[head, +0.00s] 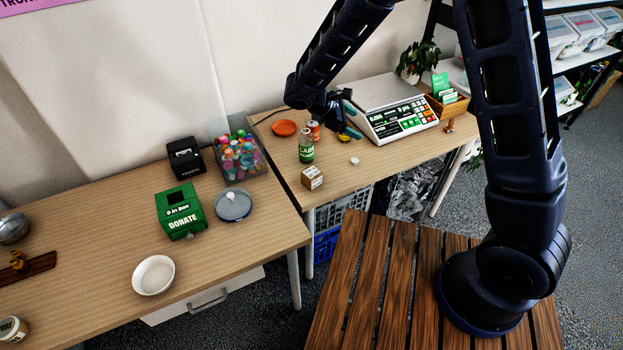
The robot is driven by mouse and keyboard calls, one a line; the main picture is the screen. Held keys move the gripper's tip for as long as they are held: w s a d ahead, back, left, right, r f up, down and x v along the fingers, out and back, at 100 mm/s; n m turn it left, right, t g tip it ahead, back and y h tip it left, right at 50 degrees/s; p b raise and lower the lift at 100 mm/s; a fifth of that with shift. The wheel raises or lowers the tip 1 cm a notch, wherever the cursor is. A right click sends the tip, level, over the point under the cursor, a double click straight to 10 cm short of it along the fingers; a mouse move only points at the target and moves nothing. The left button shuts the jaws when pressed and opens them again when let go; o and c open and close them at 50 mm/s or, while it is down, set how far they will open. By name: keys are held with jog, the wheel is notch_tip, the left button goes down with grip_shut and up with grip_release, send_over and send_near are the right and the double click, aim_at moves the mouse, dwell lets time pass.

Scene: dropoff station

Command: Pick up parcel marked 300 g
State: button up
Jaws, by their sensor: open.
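A small tan box with dark print (312,177) sits near the front left corner of the right table. It looks like a parcel, but I cannot read a 300 g mark on it. My gripper (351,121) is open, with teal fingertips, and hangs over the right table in front of the scale. It is apart from the box, behind it and to its right. I see nothing held between the fingers. A small yellow item (344,139) lies just below the fingers and is partly hidden.
A green labelled bottle (306,148), an orange can (314,130) and an orange dish (284,128) stand behind the box. A small white item (354,161) lies to its right. The left table holds a green donation box (180,211).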

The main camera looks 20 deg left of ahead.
jog(key=s+a+f+n+t, duration=0.3)
jog(key=s+a+f+n, duration=0.25)
jog(key=a+f, duration=0.35)
jog(key=n+t+y, duration=0.1)
jog(key=n+t, duration=0.2)
send_near(311, 172)
jog(key=shift+w+d+f, duration=0.2)
jog(key=shift+w+d, duration=0.15)
jog(key=shift+d, duration=0.2)
jog(key=shift+x, duration=5.35)
jog(key=shift+a, duration=0.25)
jog(key=c, duration=1.3)
jog(key=shift+o, duration=0.2)
